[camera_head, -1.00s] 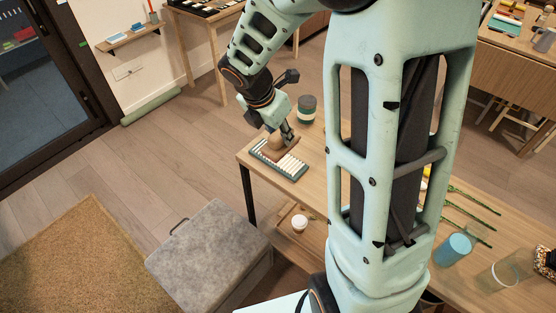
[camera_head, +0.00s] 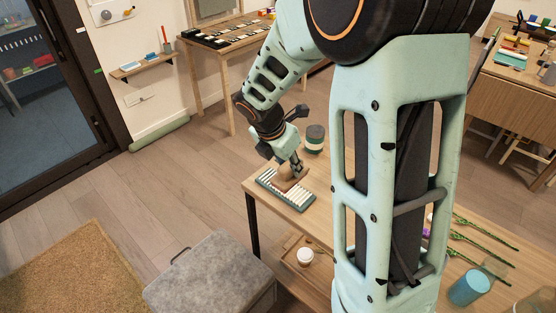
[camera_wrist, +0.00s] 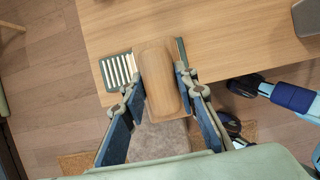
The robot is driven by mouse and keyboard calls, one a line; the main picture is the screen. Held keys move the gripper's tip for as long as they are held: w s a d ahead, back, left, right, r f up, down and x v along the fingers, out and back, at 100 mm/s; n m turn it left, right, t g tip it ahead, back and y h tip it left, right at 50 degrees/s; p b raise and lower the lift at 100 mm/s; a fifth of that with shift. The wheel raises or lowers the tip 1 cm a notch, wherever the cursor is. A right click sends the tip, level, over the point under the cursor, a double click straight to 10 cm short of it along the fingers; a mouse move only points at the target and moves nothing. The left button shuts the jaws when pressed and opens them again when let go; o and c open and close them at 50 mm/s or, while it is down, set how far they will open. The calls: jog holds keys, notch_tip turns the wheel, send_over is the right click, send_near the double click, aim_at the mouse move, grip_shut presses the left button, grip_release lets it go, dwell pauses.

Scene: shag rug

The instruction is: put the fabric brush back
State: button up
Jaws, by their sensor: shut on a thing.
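The fabric brush (camera_wrist: 160,75) has a rounded wooden back and sits between the fingers of my gripper (camera_wrist: 161,88), which is shut on it. In the head view the brush (camera_head: 288,184) is small and partly hidden by my gripper (camera_head: 297,168). It is over a dark green rack with white slats (camera_head: 301,199) at the table's left corner. The rack (camera_wrist: 116,71) shows on both sides of the brush in the wrist view. I cannot tell whether the brush touches the rack.
The wooden table (camera_head: 335,217) is bare around the rack. A dark-lidded jar (camera_head: 314,138) stands behind my gripper. A blue cup (camera_head: 468,288) and green stems (camera_head: 478,237) lie toward the right. A grey ottoman (camera_head: 210,275) and a lower shelf with a white cup (camera_head: 305,256) are in front.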

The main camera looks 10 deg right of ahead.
jog(key=w+f, duration=0.6)
jog(key=shift+w+d+f, duration=0.2)
jog(key=shift+d+f, duration=0.05)
jog(key=shift+f, duration=0.1)
jog(key=shift+f+b, duration=0.45)
jog(key=shift+f, duration=0.95)
jog(key=shift+f, duration=0.1)
jog(key=shift+f, duration=0.2)
jog(key=o, duration=1.2)
jog(key=shift+r, duration=0.1)
jog(key=shift+a+r, duration=0.1)
jog(key=shift+r, duration=0.45)
jog(key=p+v, duration=0.1)
jog(key=v, duration=1)
jog(key=shift+r, duration=0.15)
